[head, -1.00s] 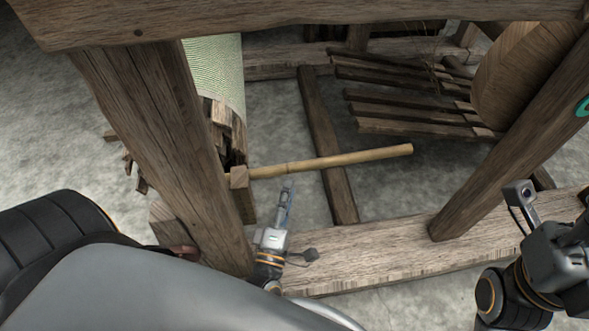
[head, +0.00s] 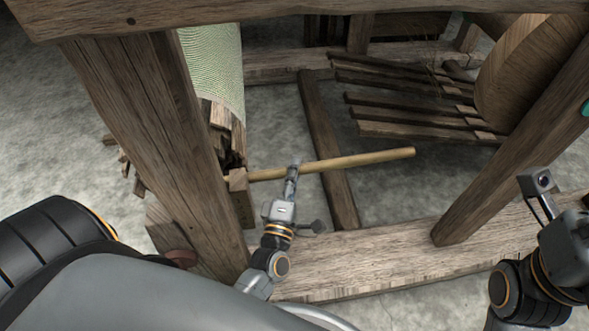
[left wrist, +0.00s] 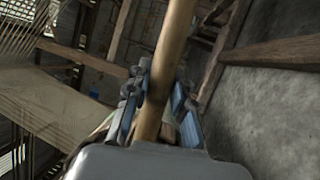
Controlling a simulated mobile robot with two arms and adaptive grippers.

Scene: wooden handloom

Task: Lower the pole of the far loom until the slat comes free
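The pole (head: 360,160) is a light wooden rod. It sticks out to the right from a small wooden block (head: 238,180) by the thick left post, and its right end is free. My left gripper (head: 292,168) is at the pole, left of its middle. In the left wrist view the pole (left wrist: 172,40) passes between the two blue-padded fingers (left wrist: 158,108), with a small gap on the right side, so the gripper looks open around it. I cannot pick out the slat with certainty. My right gripper (head: 572,245) is at the right edge, its fingers hidden.
The loom's thick left post (head: 150,140) and lower beam (head: 370,255) stand close to my left arm. A pale green cloth roll (head: 212,70) hangs behind the post. Dark wooden strips (head: 420,110) lie at the back right. Bare floor shows around the pole.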

